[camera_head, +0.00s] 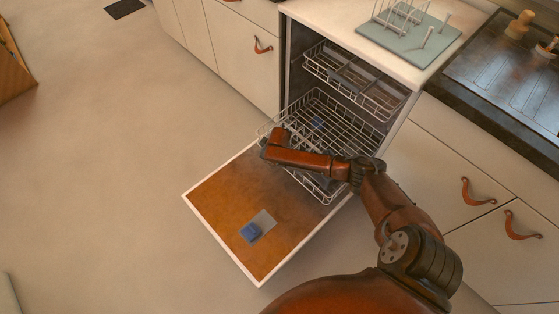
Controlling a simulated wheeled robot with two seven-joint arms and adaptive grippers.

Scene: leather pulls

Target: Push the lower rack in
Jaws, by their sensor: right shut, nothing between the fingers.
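The lower rack (340,113) is a wire basket that stands partly out of the dishwasher, over the open door (215,200). My right arm reaches across the rack from the lower right. My right gripper (269,145) is shut and empty at the rack's front left edge. I cannot tell whether it touches the wire. The arm hides part of the rack's front and right side. A small blue item (317,123) shows in the rack. My left gripper is not in view.
The upper rack (352,80) sits above, inside the dishwasher. The door lies flat with a blue block (250,232) beside a grey patch (265,219). Cabinets with leather pulls (263,46) flank the machine. A drying rack (408,35) stands on the counter.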

